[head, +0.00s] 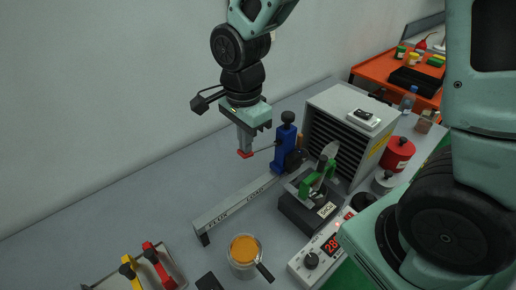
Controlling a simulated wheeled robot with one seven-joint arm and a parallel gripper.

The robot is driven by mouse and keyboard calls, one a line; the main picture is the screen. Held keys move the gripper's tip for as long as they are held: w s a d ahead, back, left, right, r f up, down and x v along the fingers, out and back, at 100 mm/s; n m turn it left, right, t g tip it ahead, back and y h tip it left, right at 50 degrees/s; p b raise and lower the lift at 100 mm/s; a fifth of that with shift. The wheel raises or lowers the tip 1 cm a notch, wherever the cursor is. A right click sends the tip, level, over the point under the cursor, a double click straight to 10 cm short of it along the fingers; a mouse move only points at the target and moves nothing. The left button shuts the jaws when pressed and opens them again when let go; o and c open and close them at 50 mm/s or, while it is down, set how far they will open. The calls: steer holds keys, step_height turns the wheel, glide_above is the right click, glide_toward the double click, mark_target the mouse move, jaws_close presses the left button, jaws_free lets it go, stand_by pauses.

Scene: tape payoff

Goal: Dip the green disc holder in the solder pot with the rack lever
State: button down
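The green disc holder (319,178) hangs over the dark solder pot (312,214), at the end of the rail marked FLUX and LOAD; I cannot tell whether its lower end is in the solder. The blue rack column (285,148) with a black knob stands on the rail, just left of the holder. A thin lever (264,147) sticks out of the column toward my gripper. My gripper (246,154) points down, its red fingertips at or beside the lever's free end. The fingers look close together; whether they hold the lever is unclear.
A grey louvred box (345,130) stands close behind the pot. A controller (322,252) with a red display and an orange-filled cup (244,250) are in front. Yellow (130,272) and red holders (157,264) sit in a tray at lower left. The bench left of the rail is clear.

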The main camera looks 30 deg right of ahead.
mark_target(246, 157)
steer(key=shift+f+b, duration=2.05)
steer(key=shift+f, duration=0.7)
steer(key=shift+r, duration=0.2)
stand_by(1.3)
steer(key=shift+r+p, duration=3.7)
steer(key=shift+r, duration=0.55)
